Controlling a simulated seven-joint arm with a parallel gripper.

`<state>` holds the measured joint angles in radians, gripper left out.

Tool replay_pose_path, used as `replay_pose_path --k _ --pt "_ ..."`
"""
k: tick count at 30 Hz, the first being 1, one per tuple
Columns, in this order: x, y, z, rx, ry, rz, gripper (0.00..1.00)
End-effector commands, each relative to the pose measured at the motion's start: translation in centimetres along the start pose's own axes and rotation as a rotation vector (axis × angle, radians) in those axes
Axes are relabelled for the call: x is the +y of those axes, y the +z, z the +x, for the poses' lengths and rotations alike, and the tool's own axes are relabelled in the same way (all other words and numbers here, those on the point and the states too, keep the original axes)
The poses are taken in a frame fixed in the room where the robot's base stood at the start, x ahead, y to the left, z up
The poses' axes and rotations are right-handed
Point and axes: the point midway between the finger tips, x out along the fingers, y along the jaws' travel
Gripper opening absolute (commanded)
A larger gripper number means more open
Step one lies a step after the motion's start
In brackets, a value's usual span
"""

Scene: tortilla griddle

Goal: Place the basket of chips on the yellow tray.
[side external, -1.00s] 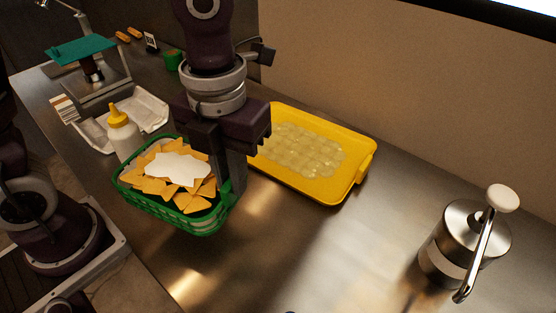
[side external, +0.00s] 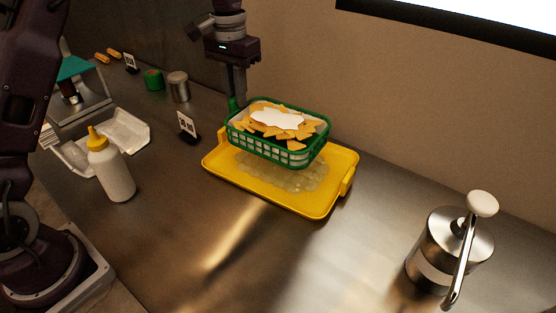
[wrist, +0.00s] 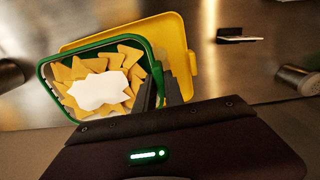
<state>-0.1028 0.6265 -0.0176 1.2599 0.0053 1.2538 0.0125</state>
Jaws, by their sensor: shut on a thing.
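The green basket of chips (side external: 262,150) holds orange chips and a white patch on top. It is held above the yellow tray (side external: 225,172), over the tray's back part, and appears raised clear of it. My gripper (side external: 237,100) is shut on the basket's left rim in the side view. In the wrist view the basket (wrist: 46,88) is on the left, with my gripper (wrist: 163,85) at its right rim. The yellow tray (wrist: 178,32) shows behind and below the basket there. The tray has a pale, clear patterned patch on its floor, partly hidden by the basket.
A steel press or pump canister (side external: 440,250) stands at the right front. A white bottle with a yellow cap (side external: 112,172), a white paper tray (side external: 122,133), a small sign (side external: 187,125) and a metal can (side external: 178,87) stand to the left. The counter's front middle is clear.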

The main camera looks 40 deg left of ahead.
Motion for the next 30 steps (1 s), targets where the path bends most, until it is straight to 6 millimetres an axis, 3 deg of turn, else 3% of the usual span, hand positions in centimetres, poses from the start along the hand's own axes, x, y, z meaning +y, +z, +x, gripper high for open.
replay_pose_path --k 6,13,25,26,27,29,30 --pt "-0.2 0.0 4.9 -0.005 0.0 -0.025 0.0" --pt "-0.2 0.0 9.0 -0.004 0.001 -0.022 0.0" --pt "-0.2 -0.1 10.0 0.0 0.001 -0.02 0.0" --pt "-0.2 0.0 10.1 -0.001 0.0 -0.02 0.15" --pt "-0.2 -0.1 10.1 0.0 0.0 -0.02 0.23" --pt "-0.2 -0.1 10.1 0.0 0.0 -0.02 0.35" --pt "-0.2 -0.1 10.1 0.0 0.0 -0.02 0.35"
